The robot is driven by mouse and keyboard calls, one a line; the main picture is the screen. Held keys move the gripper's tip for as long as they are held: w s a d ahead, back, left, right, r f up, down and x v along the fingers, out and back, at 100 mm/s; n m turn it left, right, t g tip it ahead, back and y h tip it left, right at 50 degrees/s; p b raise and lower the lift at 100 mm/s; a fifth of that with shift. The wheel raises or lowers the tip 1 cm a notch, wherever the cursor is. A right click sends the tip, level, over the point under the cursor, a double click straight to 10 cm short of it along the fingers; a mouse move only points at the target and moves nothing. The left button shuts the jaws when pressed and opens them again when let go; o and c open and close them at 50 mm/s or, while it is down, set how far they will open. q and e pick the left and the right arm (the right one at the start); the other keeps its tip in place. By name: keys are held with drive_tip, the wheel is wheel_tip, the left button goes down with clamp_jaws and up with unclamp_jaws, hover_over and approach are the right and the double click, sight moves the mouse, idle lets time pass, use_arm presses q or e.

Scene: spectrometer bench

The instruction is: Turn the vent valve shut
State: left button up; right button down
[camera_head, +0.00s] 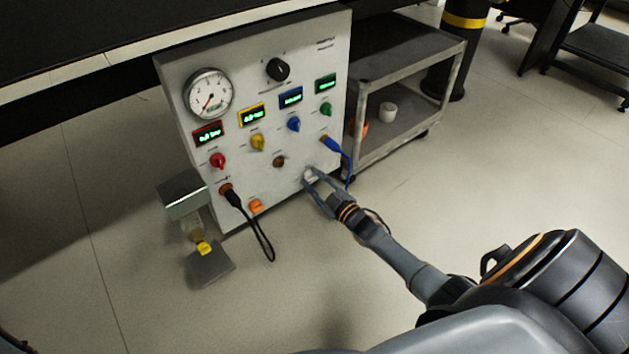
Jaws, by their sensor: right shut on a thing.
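The pale control panel (260,62) stands upright in the middle of the camera_head view. My right gripper (311,180) comes in from the lower right and is at the panel's lower right part. Its fingers are shut on a small white knob (310,174), which I take to be the vent valve; no label on it is readable. The fingers partly hide the knob, and its turn angle cannot be told. My left gripper is not in view.
A blue plug and cable (336,151) hang just right of my right gripper. A black cable (252,224) loops at the lower left. Red, yellow, blue and green knobs sit above. A grey cart (403,50) stands behind at right. Open floor lies in front.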

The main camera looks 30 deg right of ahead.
drive_tip(key=c, duration=1)
unclamp_jaws()
drive_tip(key=shift+o, duration=0.2)
drive_tip(key=s, duration=1.2)
drive_tip(key=shift+d, duration=0.45)
